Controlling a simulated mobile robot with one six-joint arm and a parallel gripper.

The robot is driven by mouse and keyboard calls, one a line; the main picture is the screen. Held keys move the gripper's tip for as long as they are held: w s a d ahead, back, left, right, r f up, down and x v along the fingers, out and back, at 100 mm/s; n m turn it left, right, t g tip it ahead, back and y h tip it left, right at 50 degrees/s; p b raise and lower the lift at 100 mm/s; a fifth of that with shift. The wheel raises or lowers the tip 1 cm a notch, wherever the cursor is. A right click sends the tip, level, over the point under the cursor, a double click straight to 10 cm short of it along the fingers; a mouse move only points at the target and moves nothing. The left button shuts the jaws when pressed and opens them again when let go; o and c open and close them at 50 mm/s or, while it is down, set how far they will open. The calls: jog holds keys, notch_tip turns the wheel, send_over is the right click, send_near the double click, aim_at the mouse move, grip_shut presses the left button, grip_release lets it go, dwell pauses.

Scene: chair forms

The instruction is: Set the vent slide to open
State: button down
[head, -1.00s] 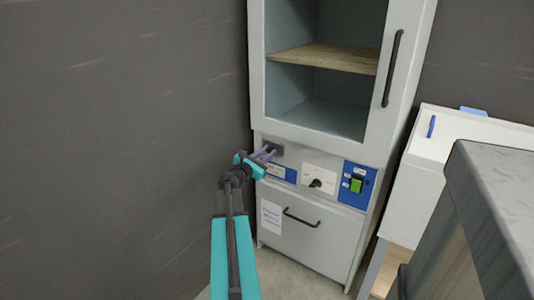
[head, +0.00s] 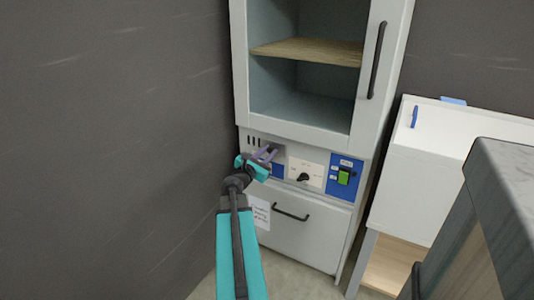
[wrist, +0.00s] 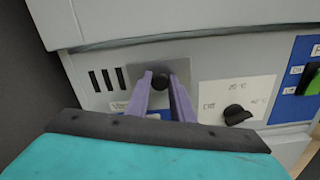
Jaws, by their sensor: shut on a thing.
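The vent slide is a grey plate (wrist: 180,70) with a small black knob (wrist: 160,82), on the cabinet's front panel. Dark vertical vent slots (wrist: 105,80) show uncovered just left of the plate; they also show in the head view (head: 253,141). My gripper (wrist: 160,79) has its purple fingers on either side of the knob, shut on it. In the head view my gripper (head: 267,154) reaches the panel's left part. A label below the plate is partly hidden by the fingers.
A white dial plate with a black knob (head: 303,178) and a blue panel with a green switch (head: 344,178) sit to the right. A drawer handle (head: 291,212) is below. A dark wall (head: 110,150) is close on the left; a grey counter (head: 500,190) stands at right.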

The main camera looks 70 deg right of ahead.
jog(key=shift+s, duration=0.45)
jog(key=c, duration=1.5)
grip_release()
jog(key=shift+d, duration=0.1)
jog(key=shift+c, duration=0.2)
jog(key=shift+w, duration=0.2)
jog(key=shift+a, duration=0.2)
jog(key=shift+w+a, duration=0.1)
jog(key=shift+a, duration=0.05)
jog(key=a+p, duration=0.3)
jog(key=a, duration=0.5)
jog(key=shift+w+p, duration=0.4)
jog(key=a+p, duration=0.2)
jog(key=p, duration=0.5)
jog(key=shift+w+a+r+p, duration=0.1)
jog(key=shift+a+r+p, duration=0.05)
jog(key=shift+p, duration=0.2)
